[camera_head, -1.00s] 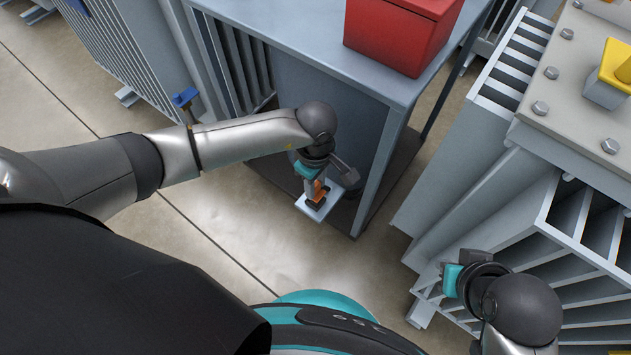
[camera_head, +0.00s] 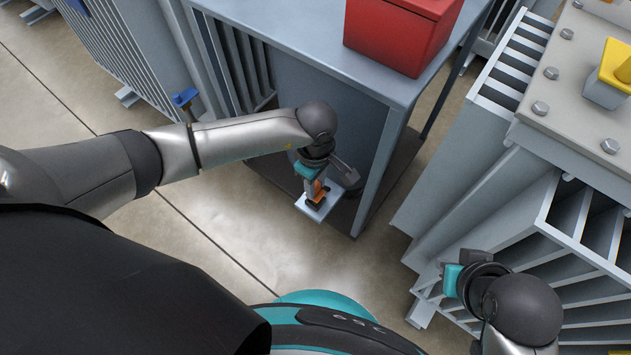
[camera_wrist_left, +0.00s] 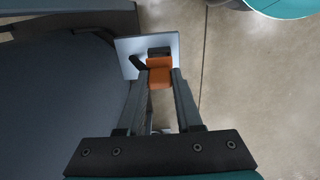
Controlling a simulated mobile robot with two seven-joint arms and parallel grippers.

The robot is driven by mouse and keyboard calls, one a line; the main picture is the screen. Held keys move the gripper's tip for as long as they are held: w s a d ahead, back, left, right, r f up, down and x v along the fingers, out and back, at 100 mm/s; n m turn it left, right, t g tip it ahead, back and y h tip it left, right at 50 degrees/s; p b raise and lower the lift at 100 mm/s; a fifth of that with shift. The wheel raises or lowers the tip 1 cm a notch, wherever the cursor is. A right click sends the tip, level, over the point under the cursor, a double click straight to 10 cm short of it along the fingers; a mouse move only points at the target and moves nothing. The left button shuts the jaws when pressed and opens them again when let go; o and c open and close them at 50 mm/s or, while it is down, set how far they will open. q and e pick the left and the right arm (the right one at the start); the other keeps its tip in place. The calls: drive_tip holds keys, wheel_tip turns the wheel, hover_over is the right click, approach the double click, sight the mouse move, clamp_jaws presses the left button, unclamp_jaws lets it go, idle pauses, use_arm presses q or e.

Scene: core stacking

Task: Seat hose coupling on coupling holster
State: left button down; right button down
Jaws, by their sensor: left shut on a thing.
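The hose coupling (camera_head: 320,190) is a small orange piece with dark parts. In the left wrist view the orange coupling (camera_wrist_left: 160,72) sits between the two fingertips of my left gripper (camera_wrist_left: 161,82), which is shut on it. In the head view my left gripper (camera_head: 315,182) points down at the coupling, over a light plate (camera_head: 316,212). The plate also shows in the left wrist view (camera_wrist_left: 128,46), with dark parts on it that look like the holster. I cannot tell whether the coupling is fully seated. My right gripper (camera_head: 452,277) is at lower right, away from the coupling; its fingers are unclear.
A grey-blue workbench (camera_head: 290,35) with a red box (camera_head: 400,35) stands behind the left arm. A finned grey cabinet (camera_head: 480,190) with a bolted top and a yellow-capped part (camera_head: 612,72) is at right. Open concrete floor (camera_head: 200,225) lies in front.

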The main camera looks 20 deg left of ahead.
sight(316, 185)
use_arm(q)
drive_tip(key=shift+f+b, duration=1.25)
drive_tip(key=shift+f, duration=0.15)
idle(0.5)
drive_tip(key=c, duration=0.5)
unclamp_jaws()
wheel_tip(316, 185, up, 15)
drive_tip(key=p, duration=0.7)
drive_tip(key=shift+r, duration=0.2)
